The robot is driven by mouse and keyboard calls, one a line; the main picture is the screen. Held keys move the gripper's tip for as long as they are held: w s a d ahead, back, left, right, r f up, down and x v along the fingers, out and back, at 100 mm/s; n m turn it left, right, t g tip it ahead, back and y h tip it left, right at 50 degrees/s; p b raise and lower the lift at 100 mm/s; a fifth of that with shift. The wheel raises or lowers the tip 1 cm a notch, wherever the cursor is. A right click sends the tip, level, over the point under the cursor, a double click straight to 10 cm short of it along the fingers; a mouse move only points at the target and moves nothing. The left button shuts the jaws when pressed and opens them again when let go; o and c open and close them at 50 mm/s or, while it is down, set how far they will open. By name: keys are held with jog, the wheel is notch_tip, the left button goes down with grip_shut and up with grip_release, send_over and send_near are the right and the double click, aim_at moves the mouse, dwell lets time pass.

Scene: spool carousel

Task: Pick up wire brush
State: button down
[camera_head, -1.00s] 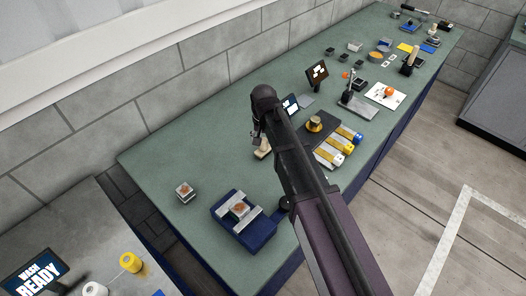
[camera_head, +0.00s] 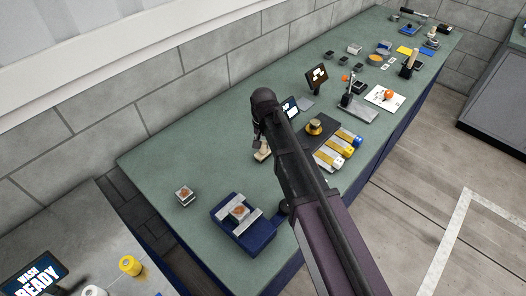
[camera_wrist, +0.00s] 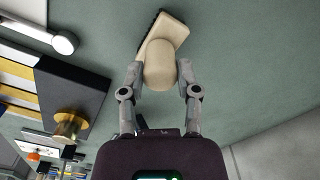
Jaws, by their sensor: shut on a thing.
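The wire brush (camera_wrist: 161,66) has a cream body with a rounded handle and a flat block with a dark bristle edge. It lies at the top middle of the wrist view, between the two fingers of my gripper (camera_wrist: 161,78). The fingers are closed against both sides of its rounded handle. In the head view the brush (camera_head: 262,153) shows as a small cream shape on the green bench, partly hidden below my gripper (camera_head: 258,138) and arm. Whether the brush touches the bench is hard to tell.
A blue vise-like fixture (camera_head: 243,241) holding a block stands nearer on the bench, with another small block (camera_head: 185,194) to its left. A dark tray (camera_head: 327,135) with a gold spool lies right of my arm. Bench room left of the brush is clear.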

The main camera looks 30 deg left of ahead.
jog(key=shift+r, duration=0.1)
notch_tip(320, 180, up, 3)
jog(key=p, duration=0.3)
jog(key=shift+r+p, duration=0.2)
jog(key=shift+p, duration=0.1)
jog(key=s+d, duration=0.3)
jog(key=s, duration=0.4)
jog(key=s+d+r+p, duration=0.1)
jog(key=s+d, duration=0.2)
jog(key=s, duration=0.4)
jog(key=shift+s+d+r, duration=0.2)
jog(key=shift+s+d, duration=0.05)
jog(key=shift+d, duration=0.15)
jog(key=c, duration=1.1)
grip_release()
jog(key=shift+c, duration=1.2)
jog(key=shift+r+p, duration=2.85)
jog(key=shift+p, duration=0.25)
jog(key=shift+s, duration=0.15)
